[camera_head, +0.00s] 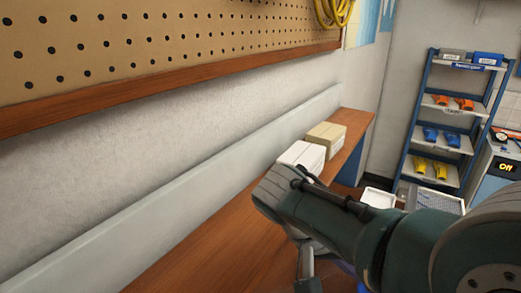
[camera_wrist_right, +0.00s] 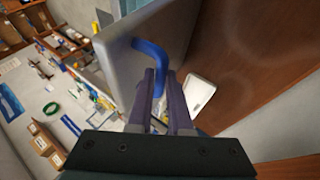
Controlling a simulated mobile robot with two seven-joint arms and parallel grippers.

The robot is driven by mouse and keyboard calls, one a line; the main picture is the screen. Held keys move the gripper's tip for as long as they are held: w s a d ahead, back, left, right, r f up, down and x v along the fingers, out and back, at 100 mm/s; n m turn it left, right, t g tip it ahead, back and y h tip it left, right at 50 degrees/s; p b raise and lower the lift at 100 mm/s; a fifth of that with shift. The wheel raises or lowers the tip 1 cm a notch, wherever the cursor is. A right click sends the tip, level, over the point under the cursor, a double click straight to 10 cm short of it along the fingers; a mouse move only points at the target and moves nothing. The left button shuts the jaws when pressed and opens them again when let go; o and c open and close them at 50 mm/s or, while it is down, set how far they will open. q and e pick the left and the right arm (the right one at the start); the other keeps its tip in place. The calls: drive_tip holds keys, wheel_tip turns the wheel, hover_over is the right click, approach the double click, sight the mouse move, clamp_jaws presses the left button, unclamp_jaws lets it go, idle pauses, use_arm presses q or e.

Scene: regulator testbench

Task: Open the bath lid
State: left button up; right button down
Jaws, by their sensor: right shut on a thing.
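In the right wrist view a grey panel, the bath lid (camera_wrist_right: 118,62), stands at a steep tilt in the picture and carries a bent blue handle (camera_wrist_right: 149,50). My right gripper (camera_wrist_right: 156,75) has its two dark fingers closed around the lower part of this handle. The bath below the lid is not clearly visible. In the head view my right arm comes in from the right and covers the lower middle; its fingers and the lid cannot be made out there. My left gripper is not in view.
A wooden bench (camera_head: 215,250) runs along the wall, with a white box (camera_head: 301,155) and a tan box (camera_head: 326,135) on it. A shelf rack (camera_head: 446,125) with coloured parts stands at the back right. A device with a lit display (camera_head: 504,168) is at the right edge.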

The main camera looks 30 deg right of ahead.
drive_tip(key=shift+s+a+f, duration=0.1)
drive_tip(key=shift+a+f, duration=0.1)
drive_tip(key=shift+f, duration=0.05)
drive_tip(key=c, duration=1.1)
unclamp_jaws()
drive_tip(key=shift+c, duration=0.2)
drive_tip(key=o, duration=0.3)
drive_tip(key=shift+r, duration=0.1)
drive_tip(key=b+v, duration=0.1)
drive_tip(key=v, duration=0.9)
drive_tip(key=shift+d, duration=0.1)
